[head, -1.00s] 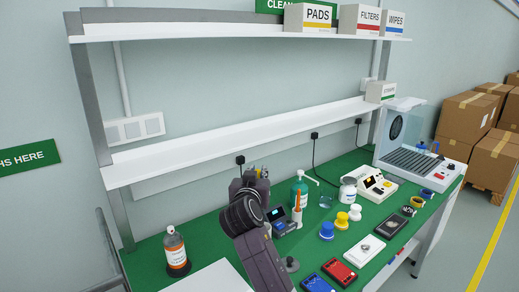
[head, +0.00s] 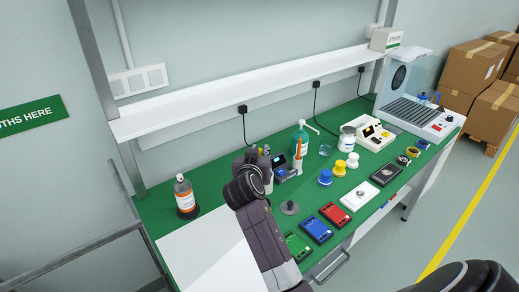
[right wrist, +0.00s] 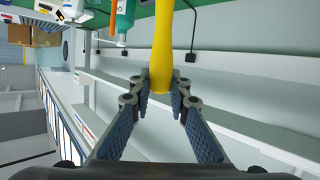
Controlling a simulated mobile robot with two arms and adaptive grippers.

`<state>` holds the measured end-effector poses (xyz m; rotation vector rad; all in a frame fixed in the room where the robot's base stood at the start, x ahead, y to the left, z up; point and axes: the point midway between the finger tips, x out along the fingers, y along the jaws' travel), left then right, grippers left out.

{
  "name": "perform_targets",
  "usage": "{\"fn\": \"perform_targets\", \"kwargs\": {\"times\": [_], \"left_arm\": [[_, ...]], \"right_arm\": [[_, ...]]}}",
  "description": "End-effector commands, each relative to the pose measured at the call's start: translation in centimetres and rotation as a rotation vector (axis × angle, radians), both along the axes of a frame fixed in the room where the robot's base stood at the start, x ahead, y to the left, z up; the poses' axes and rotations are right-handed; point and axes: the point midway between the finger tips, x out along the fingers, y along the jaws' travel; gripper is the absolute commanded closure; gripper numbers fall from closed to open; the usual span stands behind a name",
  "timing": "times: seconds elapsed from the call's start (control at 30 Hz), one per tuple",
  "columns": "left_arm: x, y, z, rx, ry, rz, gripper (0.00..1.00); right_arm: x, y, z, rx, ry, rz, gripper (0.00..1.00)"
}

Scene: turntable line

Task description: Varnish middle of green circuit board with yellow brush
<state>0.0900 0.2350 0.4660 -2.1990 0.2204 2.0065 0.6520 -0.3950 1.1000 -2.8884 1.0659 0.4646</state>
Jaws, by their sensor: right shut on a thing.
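The green circuit board (head: 297,246) lies near the front edge of the green bench, partly covered by my right arm in the head view. My right gripper (head: 258,160) is over the bench's back part, left of the small dark device, and mostly hidden by my own wrist. In the right wrist view my right gripper (right wrist: 161,88) is shut on the yellow brush (right wrist: 162,45), around its thick yellow handle. The brush's bristles cannot be made out. My left gripper is not in view.
Blue (head: 316,229), red (head: 335,214) and white (head: 360,196) boards lie in a row beside the green one. An orange-labelled bottle (head: 186,198) stands left. A shelf (head: 200,110) overhangs the back.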

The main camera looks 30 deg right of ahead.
Motion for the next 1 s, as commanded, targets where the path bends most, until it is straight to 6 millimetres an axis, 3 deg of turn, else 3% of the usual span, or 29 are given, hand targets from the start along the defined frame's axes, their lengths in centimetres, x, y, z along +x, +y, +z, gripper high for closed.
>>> {"fn": "perform_targets", "kwargs": {"times": [0.03, 0.6, 1.0], "left_arm": [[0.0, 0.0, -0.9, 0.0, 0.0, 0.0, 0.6], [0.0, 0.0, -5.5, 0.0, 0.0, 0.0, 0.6], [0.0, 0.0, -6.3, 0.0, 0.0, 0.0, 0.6]], "right_arm": [[0.0, 0.0, -1.0, -0.001, 0.001, 0.001, 1.0], [0.0, 0.0, -6.6, 0.0, 0.0, 0.0, 1.0], [0.0, 0.0, -7.7, -0.001, -0.001, 0.0, 1.0]]}}
